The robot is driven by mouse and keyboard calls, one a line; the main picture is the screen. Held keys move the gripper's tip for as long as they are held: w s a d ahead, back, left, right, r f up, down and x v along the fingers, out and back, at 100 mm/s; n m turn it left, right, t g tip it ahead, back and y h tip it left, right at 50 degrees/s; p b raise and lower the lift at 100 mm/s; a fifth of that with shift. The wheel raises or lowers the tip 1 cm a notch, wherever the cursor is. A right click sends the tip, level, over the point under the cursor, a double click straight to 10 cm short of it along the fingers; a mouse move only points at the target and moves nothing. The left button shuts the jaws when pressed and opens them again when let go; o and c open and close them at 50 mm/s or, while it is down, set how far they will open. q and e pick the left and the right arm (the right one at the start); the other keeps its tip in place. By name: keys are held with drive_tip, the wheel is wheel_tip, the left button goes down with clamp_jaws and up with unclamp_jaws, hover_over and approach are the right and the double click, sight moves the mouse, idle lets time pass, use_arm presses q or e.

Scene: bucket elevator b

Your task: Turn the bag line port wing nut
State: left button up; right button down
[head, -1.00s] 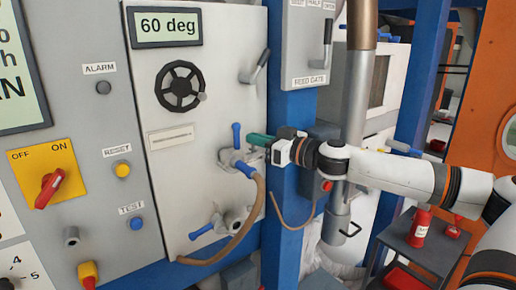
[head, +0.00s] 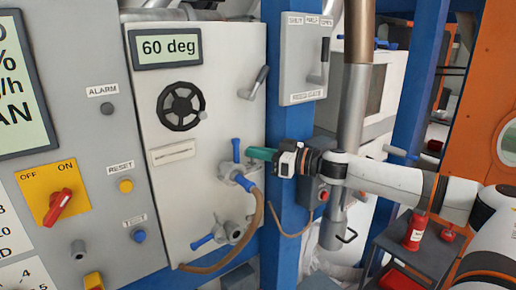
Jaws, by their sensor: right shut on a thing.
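Two ports stand one above the other on the white panel. The upper port (head: 230,170) carries a wing nut with a blue wing (head: 236,149) pointing up and another blue part low on its right, near the hose. My right gripper (head: 251,155), with teal fingers, reaches in from the right and is shut on the upper port's wing nut; the fingers hide the gripped part. The lower port (head: 233,231) has blue wings (head: 203,243) and is untouched. I cannot read which port is the bag line one. My left gripper is not in view.
A brown hose (head: 255,222) curves down from the upper port past the lower one. A black handwheel (head: 181,106) and a lever (head: 259,83) sit above. A blue post (head: 285,220) stands just right of the panel, behind my right wrist. A red bottle (head: 415,232) stands on a dark cart.

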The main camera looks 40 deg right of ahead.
idle(0.5)
drive_tip(key=c, duration=1.6)
unclamp_jaws()
drive_tip(key=shift+o, duration=0.2)
